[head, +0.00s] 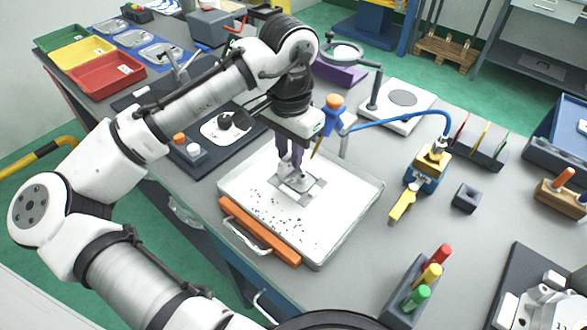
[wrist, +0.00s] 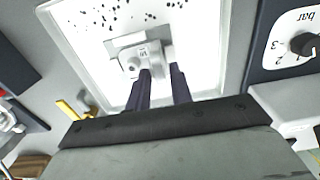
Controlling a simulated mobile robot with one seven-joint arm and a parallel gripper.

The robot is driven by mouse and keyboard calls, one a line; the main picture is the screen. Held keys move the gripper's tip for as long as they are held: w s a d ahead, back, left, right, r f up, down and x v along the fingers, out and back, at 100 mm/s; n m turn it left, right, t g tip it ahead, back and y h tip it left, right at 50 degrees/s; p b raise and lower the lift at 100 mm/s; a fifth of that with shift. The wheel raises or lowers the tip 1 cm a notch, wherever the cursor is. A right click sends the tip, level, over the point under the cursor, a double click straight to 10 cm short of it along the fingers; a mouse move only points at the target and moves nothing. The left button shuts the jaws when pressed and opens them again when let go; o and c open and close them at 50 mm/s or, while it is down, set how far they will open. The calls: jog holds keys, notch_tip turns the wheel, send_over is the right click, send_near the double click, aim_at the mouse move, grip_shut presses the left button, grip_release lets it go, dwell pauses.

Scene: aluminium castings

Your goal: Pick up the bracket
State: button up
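The bracket (head: 299,184) is a small pale metal casting lying on the white tray (head: 340,238), on a grey patch near its middle. In the wrist view the bracket (wrist: 125,60) shows a flat plate with a round boss at left and a raised block with marks. My gripper (head: 290,172) points down at the bracket from above. In the wrist view its two dark fingers (wrist: 161,70) stand apart with pale surface visible between them. The fingertips overlap the bracket's near right part; whether they touch it I cannot tell.
Dark specks lie scattered on the tray. An orange bar with a handle (head: 260,232) lies along the tray's front left edge. A blue and yellow tool (head: 428,167) with a blue hose stands to the right. A magnifier lamp (head: 343,52) stands behind. Red, yellow and green bins (head: 107,73) are far left.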

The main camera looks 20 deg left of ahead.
jog(key=shift+f, duration=1.15)
grip_shut()
jog(key=shift+r, duration=0.1)
